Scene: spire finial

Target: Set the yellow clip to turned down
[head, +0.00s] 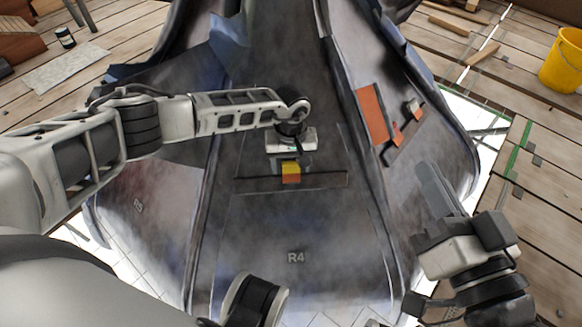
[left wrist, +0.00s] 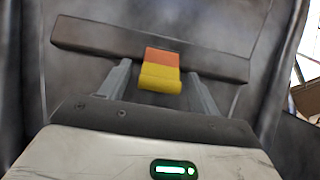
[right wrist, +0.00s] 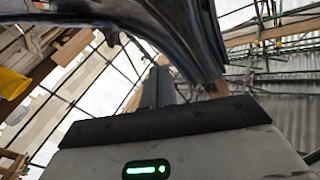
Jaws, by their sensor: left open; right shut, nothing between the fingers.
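The yellow clip (head: 291,172) sits on a dark bar (head: 325,180) fixed across the panel marked R4. In the left wrist view the clip (left wrist: 160,77) shows an orange part against the bar and a yellow part nearer my gripper. My left gripper (left wrist: 157,69) is open, with one finger on each side of the clip. I cannot tell whether either finger touches it. My right gripper (head: 435,186) is shut and empty, off to the right beside the spire's lower edge. It also shows in the right wrist view (right wrist: 160,88), away from the clip.
On the right face of the spire are an orange plate (head: 372,113) and another bar (head: 404,137) with a red-orange piece (head: 397,132). A yellow bucket (head: 562,62) stands on the planks at far right. Scaffold poles show in the right wrist view.

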